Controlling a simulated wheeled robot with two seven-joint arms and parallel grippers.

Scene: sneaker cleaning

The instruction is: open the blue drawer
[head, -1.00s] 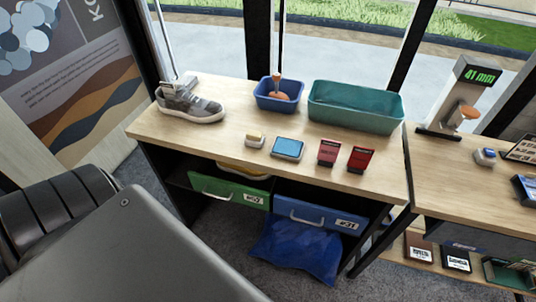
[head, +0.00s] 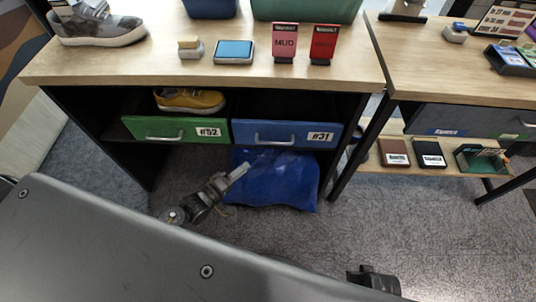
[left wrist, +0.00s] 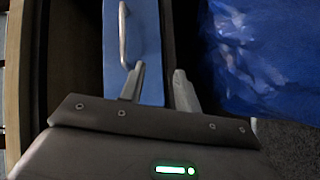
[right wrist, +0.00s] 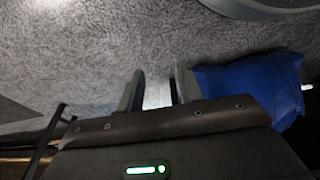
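The blue drawer (head: 301,139) has a grey bar handle (head: 273,141) and a label reading #31. It sits under the tabletop, its front about level with the green drawer's. My left gripper (head: 240,172) is below and left of the handle, in front of the drawer. In the left wrist view the blue drawer (left wrist: 147,45) and its handle (left wrist: 123,36) show just beyond the fingertips of the left gripper (left wrist: 158,82), which are apart with nothing between them. In the right wrist view my right gripper (right wrist: 157,82) is open and empty over grey floor, away from the drawer.
A green drawer (head: 162,128) labelled #52 is to the left, with a yellow sneaker (head: 190,100) inside. A blue bag (head: 283,185) lies on the floor under the blue drawer. The table (head: 200,72) overhangs the drawers. A table leg (head: 358,145) stands to the right.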

